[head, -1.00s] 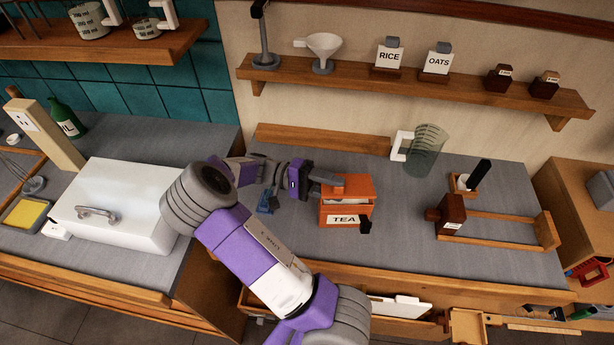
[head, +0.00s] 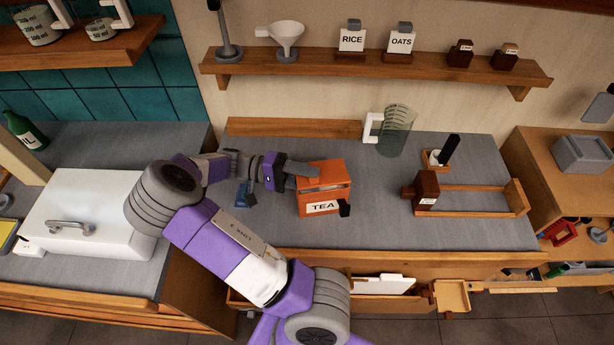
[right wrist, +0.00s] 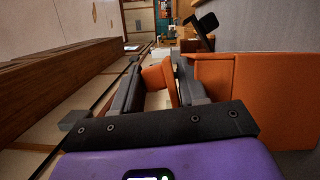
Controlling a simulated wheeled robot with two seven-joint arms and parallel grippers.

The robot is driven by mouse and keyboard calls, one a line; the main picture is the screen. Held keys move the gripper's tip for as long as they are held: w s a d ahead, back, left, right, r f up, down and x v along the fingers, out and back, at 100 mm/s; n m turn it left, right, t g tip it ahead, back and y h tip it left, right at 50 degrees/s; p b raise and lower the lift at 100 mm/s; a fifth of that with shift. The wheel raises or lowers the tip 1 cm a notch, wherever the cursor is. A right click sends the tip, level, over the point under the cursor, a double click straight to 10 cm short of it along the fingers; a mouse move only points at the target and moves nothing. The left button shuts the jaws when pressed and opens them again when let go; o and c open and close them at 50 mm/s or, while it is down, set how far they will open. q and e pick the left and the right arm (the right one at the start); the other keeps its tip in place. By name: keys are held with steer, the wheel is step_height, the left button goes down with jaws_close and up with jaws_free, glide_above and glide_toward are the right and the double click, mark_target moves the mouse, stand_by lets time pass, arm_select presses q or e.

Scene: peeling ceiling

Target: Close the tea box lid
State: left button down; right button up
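The orange tea box (head: 309,208) with a white TEA label stands on the grey counter in the head view. Its orange lid (head: 322,171) lies over the top, with a pale strip showing between lid and front. A black latch (head: 345,209) sticks out at the front right. My right gripper (head: 300,172) is at the left edge of the lid. In the right wrist view its fingers (right wrist: 158,92) are spread, with an orange piece between them; I cannot tell whether they touch it. A box panel (right wrist: 260,95) fills the right side there. My left gripper is out of view.
A clear measuring jug (head: 397,130) stands behind the box to the right. A white bread box (head: 85,205) is at left. Open drawers lie below.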

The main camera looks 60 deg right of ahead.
steer(key=v, duration=0.7)
steer(key=shift+w, duration=0.25)
